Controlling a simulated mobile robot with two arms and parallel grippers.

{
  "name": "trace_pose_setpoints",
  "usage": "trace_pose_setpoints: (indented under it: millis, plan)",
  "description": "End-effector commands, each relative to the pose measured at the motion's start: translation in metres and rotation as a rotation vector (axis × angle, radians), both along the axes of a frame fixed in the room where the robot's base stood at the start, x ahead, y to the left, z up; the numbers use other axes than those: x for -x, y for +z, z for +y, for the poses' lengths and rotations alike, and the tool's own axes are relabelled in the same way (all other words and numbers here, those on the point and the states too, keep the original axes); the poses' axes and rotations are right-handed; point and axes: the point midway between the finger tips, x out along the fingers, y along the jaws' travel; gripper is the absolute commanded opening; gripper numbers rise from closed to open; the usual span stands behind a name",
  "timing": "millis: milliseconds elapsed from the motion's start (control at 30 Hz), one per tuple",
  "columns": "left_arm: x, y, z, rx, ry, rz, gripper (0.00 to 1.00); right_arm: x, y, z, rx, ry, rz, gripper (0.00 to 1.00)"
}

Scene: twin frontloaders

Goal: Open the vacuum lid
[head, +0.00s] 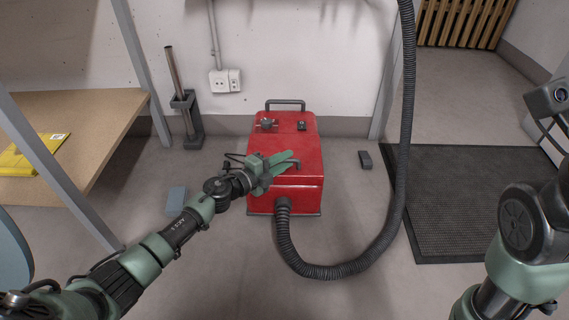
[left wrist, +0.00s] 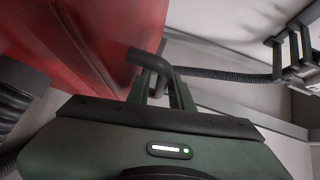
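The red vacuum (head: 298,196) stands on the floor against the back wall, its lid down on the body. A dark bent handle (head: 291,163) sits on the lid; it also shows in the left wrist view (left wrist: 152,60). My left gripper (head: 284,162) reaches over the lid from the left. In the left wrist view its fingers (left wrist: 161,88) are apart, with the handle's bent end between or just before them; contact cannot be told. My right arm shows at the right edge, but its fingers are out of view.
A corrugated hose (head: 330,271) loops from the vacuum's front over the floor and upward at the right. A wooden-topped table (head: 95,110) stands left. A dark mat (head: 475,200) lies right.

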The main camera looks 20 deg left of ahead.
Motion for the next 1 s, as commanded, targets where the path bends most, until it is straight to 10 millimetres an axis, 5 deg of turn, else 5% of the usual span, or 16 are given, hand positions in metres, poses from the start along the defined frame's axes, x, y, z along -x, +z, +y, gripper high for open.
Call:
trace_pose_setpoints:
  millis: [233, 300, 333, 1000]
  plan:
    - [-0.0007, 0.0000, -0.0007, 0.001, 0.000, 0.000, 0.22, 0.0004, 0.0005, 0.0001, 0.000, 0.000, -0.001, 0.36]
    - [-0.0006, -0.0001, -0.0007, 0.001, 0.000, 0.000, 0.02, 0.0003, 0.0005, 0.0001, 0.000, 0.000, -0.001, 0.36]
    - [-0.0006, -0.0001, -0.0007, 0.001, 0.000, 0.000, 0.00, 0.0003, 0.0005, 0.0001, 0.000, 0.000, -0.001, 0.36]
    - [0.0000, -0.0011, -0.0007, 0.000, -0.001, 0.002, 0.00, 0.0000, 0.0003, 0.0003, 0.000, 0.000, 0.000, 0.36]
